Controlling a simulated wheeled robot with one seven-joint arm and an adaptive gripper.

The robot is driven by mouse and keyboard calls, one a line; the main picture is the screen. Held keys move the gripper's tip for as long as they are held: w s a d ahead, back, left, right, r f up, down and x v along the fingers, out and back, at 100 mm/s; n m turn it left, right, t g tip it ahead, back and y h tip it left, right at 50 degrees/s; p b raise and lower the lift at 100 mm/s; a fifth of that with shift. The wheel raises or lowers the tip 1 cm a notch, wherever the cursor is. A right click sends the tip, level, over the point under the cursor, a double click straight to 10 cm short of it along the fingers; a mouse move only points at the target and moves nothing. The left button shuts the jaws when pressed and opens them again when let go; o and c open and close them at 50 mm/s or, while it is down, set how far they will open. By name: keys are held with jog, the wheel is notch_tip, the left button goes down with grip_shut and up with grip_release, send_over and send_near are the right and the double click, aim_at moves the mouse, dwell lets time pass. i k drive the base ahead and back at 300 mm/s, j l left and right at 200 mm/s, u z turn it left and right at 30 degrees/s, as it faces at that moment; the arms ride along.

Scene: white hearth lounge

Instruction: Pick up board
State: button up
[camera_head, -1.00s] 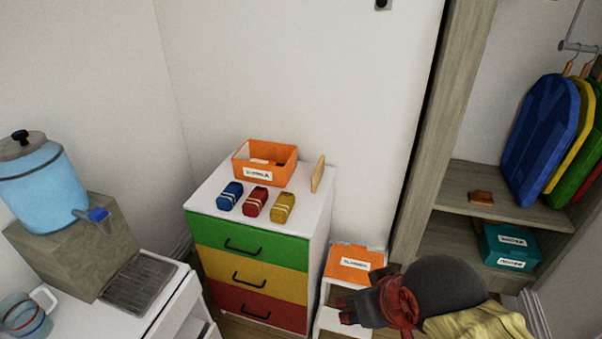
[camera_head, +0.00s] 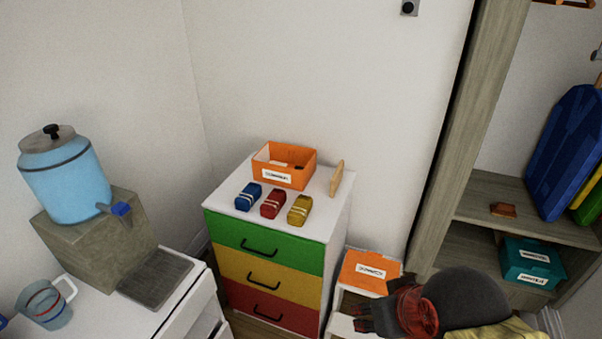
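The board (camera_head: 336,179) is a small light-wood panel standing on edge on the white top of the drawer unit (camera_head: 337,206), at its right side. It is to the right of an orange box. My gripper (camera_head: 362,318) is at the lower right, below and to the right of the board and well apart from it. The gripper is dark with a red part behind the fingers. Its fingers look spread, and nothing shows between them.
Blue (camera_head: 248,196), red (camera_head: 273,204) and yellow (camera_head: 299,210) bundles lie before the orange box (camera_head: 284,165). A step stool (camera_head: 350,326) with an orange item (camera_head: 369,272) stands right of the drawers. A water dispenser (camera_head: 65,180) and mug (camera_head: 45,305) are left; an open wardrobe (camera_head: 470,130) is right.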

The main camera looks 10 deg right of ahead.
aim_at(337, 178)
jog(key=i+j+z, duration=0.1)
jog(key=i, duration=0.35)
jog(key=i+j, duration=0.2)
jog(key=i, duration=0.3)
jog(key=i+j+z, duration=0.15)
jog(key=i, duration=0.3)
